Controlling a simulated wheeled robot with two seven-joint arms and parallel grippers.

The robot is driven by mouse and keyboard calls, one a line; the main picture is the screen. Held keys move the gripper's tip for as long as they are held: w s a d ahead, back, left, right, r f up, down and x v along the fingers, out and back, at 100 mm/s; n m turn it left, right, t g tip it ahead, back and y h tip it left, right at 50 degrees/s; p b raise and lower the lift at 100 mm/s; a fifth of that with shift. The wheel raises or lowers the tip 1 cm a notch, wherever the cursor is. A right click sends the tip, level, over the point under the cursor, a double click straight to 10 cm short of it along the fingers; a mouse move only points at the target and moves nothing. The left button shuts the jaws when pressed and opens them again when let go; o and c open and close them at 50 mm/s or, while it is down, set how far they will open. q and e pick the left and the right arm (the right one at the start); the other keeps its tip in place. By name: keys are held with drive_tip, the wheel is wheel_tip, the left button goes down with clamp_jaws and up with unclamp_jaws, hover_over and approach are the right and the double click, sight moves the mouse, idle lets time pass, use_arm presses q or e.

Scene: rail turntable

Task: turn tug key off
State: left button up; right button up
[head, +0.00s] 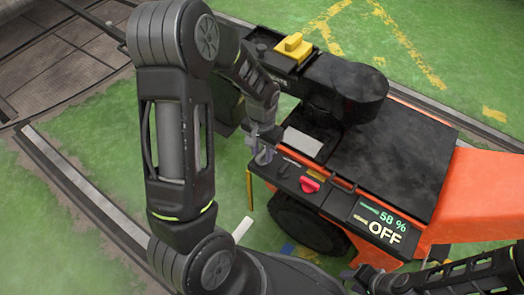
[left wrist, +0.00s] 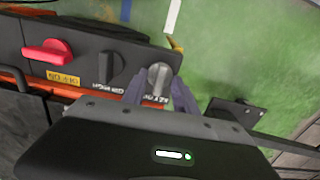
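The orange tug (head: 480,190) stands at the right of the head view. Its display (head: 382,223) reads 58 % and OFF. In the left wrist view, a grey key knob (left wrist: 158,78) sits at the end of the dark control panel (left wrist: 88,42). My left gripper (left wrist: 160,95) is open, with one finger on each side of this knob; I cannot tell whether they touch it. In the head view, my left gripper (head: 263,150) is at the panel's left end. My right gripper (head: 372,280) is partly visible at the bottom edge, its fingers unclear.
A red knob (head: 309,184) and a black knob (left wrist: 110,66) are on the same panel. A yellow block (head: 292,46) sits on the tug's far part. A black seat or arm-like part (head: 345,85) rises behind the panel. Green floor (head: 60,235) is open at left.

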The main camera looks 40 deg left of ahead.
sight(262, 154)
use_arm(q)
drive_tip(key=shift+r, duration=0.1)
wheel_tip(262, 154, up, 8)
drive_tip(key=p, duration=0.2)
drive_tip(key=shift+f+p, duration=0.2)
drive_tip(key=shift+p, duration=0.15)
idle(0.3)
